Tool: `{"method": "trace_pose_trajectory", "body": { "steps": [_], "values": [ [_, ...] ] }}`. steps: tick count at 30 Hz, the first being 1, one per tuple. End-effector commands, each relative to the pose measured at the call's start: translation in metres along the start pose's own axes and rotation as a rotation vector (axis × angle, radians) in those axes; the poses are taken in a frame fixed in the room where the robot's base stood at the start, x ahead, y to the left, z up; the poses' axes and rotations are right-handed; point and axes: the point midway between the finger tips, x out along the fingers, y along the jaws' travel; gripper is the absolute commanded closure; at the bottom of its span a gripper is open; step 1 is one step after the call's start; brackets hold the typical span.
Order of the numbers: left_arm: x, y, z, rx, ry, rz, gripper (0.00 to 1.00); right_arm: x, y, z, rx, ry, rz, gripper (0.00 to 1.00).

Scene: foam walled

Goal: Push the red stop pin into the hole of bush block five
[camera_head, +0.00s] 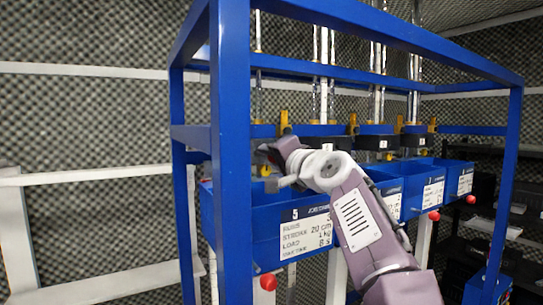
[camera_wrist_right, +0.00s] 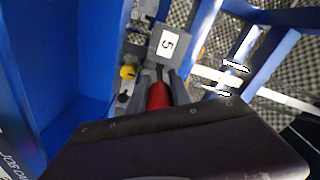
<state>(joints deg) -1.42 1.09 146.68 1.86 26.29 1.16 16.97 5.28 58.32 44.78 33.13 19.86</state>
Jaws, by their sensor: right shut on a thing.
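The red stop pin (camera_wrist_right: 158,96) is between the fingers of my right gripper (camera_wrist_right: 164,84), which is shut on it in the right wrist view. Bush block five (camera_wrist_right: 168,43), grey with a white label reading 5, is just beyond the fingertips. The hole and the pin's far end are not clear. In the head view my right gripper (camera_head: 269,158) is inside the blue frame, above the tray labelled 5, and the pin cannot be made out. My left gripper is not in view.
Blue frame posts (camera_head: 231,150) and top rails surround my right arm closely. A blue tray (camera_head: 265,240) labelled 5 lies below, with a red knob (camera_head: 268,282) under its front. Dark blocks (camera_head: 327,145) and vertical rods stand behind. A yellow part (camera_wrist_right: 128,72) is beside block five.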

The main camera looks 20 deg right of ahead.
Motion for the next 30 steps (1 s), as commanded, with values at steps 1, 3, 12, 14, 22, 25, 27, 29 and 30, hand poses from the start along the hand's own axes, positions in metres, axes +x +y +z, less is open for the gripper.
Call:
{"method": "trace_pose_trajectory", "body": {
  "steps": [1,3,12,14,22,25,27,29,30],
  "values": [
    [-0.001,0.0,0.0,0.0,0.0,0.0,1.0,0.001,-0.001,0.0,0.0,0.0,0.0,1.0],
    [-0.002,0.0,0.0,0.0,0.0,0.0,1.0,0.003,-0.001,0.0,0.0,0.0,-0.001,1.0],
    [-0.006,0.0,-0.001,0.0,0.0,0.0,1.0,0.01,-0.001,0.0,0.0,0.001,-0.001,1.0],
    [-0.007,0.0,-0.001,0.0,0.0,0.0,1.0,0.012,-0.001,0.001,0.0,0.0,-0.001,1.0],
    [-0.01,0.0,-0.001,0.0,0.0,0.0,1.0,0.019,-0.001,0.001,0.0,0.0,-0.001,1.0],
    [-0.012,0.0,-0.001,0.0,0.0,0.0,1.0,0.021,-0.001,0.001,0.0,0.001,-0.001,1.0],
    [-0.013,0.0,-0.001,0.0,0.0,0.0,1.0,0.023,-0.001,0.001,0.0,0.001,-0.001,1.0],
    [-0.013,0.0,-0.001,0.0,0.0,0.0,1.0,0.025,-0.001,0.001,0.0,0.001,0.0,1.0],
    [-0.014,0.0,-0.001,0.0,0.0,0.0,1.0,0.026,-0.001,0.001,0.0,0.001,0.0,1.0]
  ]
}}
